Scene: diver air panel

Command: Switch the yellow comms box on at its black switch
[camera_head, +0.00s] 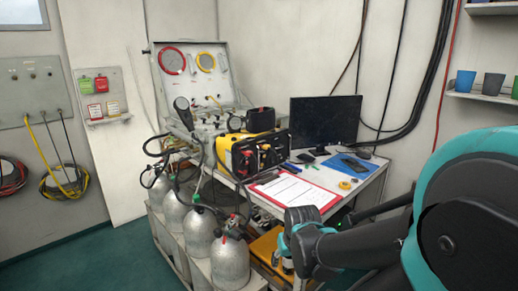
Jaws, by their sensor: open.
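The yellow comms box (242,160) stands on the white table, in front of the open grey panel case. Its front faces right and forward and carries dark parts and red bits. The black switch is too small to tell apart from these dark parts. My arm (365,243) comes in from the right. Its far end (303,240) is low, in front of the table's front edge, below and to the right of the box and well apart from it. I cannot make out the gripper's fingers at the end of the arm.
A red clipboard (293,189) lies in front of the box. A black monitor (325,122), a blue pad (352,164) and a yellow tape roll (345,185) are to its right. Grey gas cylinders (230,262) with hoses stand at the table's left front. Green floor (110,262) is clear at left.

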